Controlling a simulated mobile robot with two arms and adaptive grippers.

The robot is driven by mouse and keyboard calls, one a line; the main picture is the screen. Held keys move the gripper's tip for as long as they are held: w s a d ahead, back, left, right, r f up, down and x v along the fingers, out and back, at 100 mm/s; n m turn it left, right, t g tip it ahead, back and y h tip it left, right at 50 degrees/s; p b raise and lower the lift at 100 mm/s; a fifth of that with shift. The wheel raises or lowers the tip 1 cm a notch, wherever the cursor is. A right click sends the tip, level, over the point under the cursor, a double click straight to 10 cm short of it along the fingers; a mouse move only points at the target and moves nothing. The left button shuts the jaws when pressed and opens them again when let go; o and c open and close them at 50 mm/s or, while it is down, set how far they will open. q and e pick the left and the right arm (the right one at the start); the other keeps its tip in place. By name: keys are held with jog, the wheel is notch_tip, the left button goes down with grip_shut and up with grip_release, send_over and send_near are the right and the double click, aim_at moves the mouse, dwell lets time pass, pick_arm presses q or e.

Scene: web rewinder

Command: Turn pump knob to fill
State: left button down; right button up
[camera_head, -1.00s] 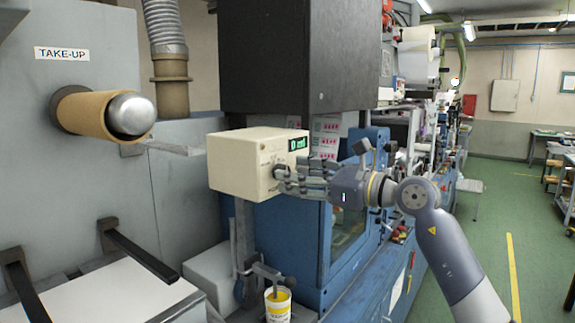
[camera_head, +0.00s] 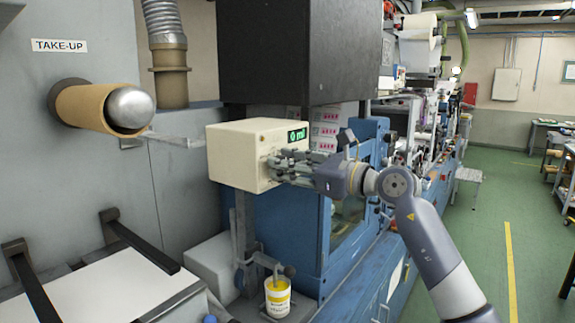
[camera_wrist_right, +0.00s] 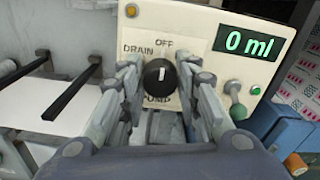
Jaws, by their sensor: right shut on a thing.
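The cream pump box (camera_head: 240,155) stands left of centre in the head view, with a green display (camera_head: 297,135) reading 0 ml. In the right wrist view, the black knob (camera_wrist_right: 158,78) is on the box's face, its white mark pointing up toward OFF. DRAIN is printed to its upper left; any label on its right is hidden by a finger. My right gripper (camera_head: 279,169) is shut on the knob, one finger on each side, as the right wrist view also shows (camera_wrist_right: 160,85). My left gripper is not in view.
A toggle switch and green light (camera_wrist_right: 236,100) sit right of the knob. A white cup with yellow contents (camera_head: 277,300) stands below the box, under a spout. The take-up roll (camera_head: 95,108) is at left. Green floor at right is largely clear.

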jog(key=shift+w+d+r+m+p, duration=0.1)
jog(key=shift+m+p, duration=1.15)
jog(key=shift+m, duration=0.9)
jog(key=shift+r+m+p, duration=0.1)
jog(key=shift+m+p, duration=1.1)
jog(key=shift+m, duration=0.95)
jog(key=o, duration=1.1)
jog(key=shift+f, duration=0.15)
jog(key=shift+c, duration=0.2)
jog(key=v, duration=1.2)
